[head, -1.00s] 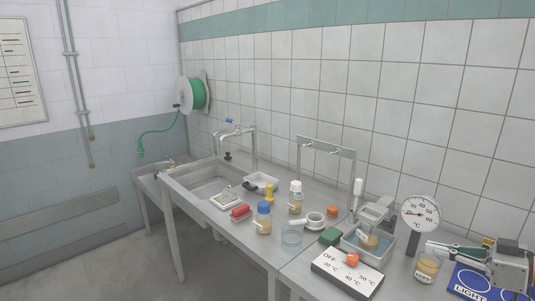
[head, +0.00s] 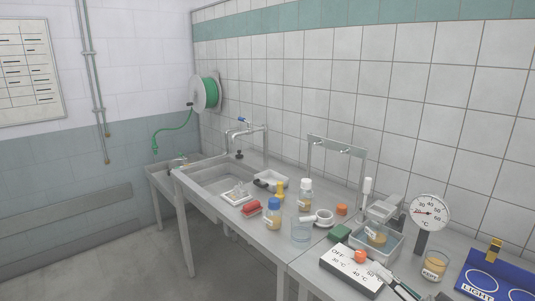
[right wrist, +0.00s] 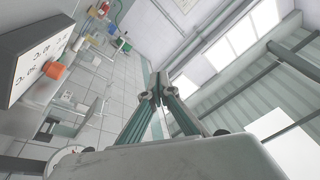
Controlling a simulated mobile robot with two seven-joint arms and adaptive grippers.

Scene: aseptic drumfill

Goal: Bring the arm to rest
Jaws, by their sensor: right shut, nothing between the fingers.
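My right gripper (head: 387,276) shows at the lower right of the head view, in front of the control box (head: 342,276) with the orange knob (head: 360,257). It is shut and empty. In the right wrist view its fingers (right wrist: 157,84) meet at the tips, with nothing between them. The control box (right wrist: 35,55) and its orange knob (right wrist: 54,70) show at the left of that view. My left gripper is not in either view.
Several bottles, including a blue-capped one (head: 273,214), stand left of the control box. A sink (head: 216,178) lies farther left.

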